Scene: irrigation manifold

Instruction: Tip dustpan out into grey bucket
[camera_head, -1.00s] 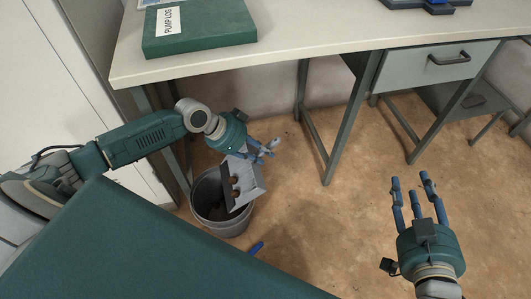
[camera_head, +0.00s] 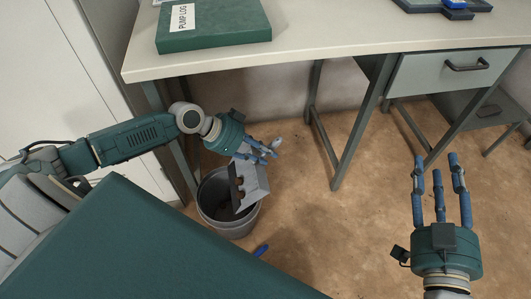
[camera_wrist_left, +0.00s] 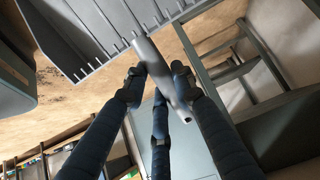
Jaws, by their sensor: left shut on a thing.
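The grey dustpan (camera_head: 252,188) is tilted steeply over the grey bucket (camera_head: 226,228), its lower edge at or just inside the bucket's mouth. Small brown patches show at its left edge; I cannot tell whether they are dirt. My left gripper (camera_head: 268,152) is shut on the dustpan's handle. In the left wrist view, the fingers (camera_wrist_left: 158,78) close around the grey handle (camera_wrist_left: 168,85), and the ribbed pan (camera_wrist_left: 85,30) is at the upper left. The bucket's inside is dark and partly hidden by the pan. My right gripper (camera_head: 440,165) is open and empty, above the floor at right.
A desk (camera_head: 330,45) with a green binder (camera_head: 212,24) on top stands behind the bucket. Its metal legs (camera_head: 350,145) and drawer (camera_head: 450,68) are close by. A small blue object (camera_head: 261,250) lies on the brown floor. Floor between the bucket and my right gripper is clear.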

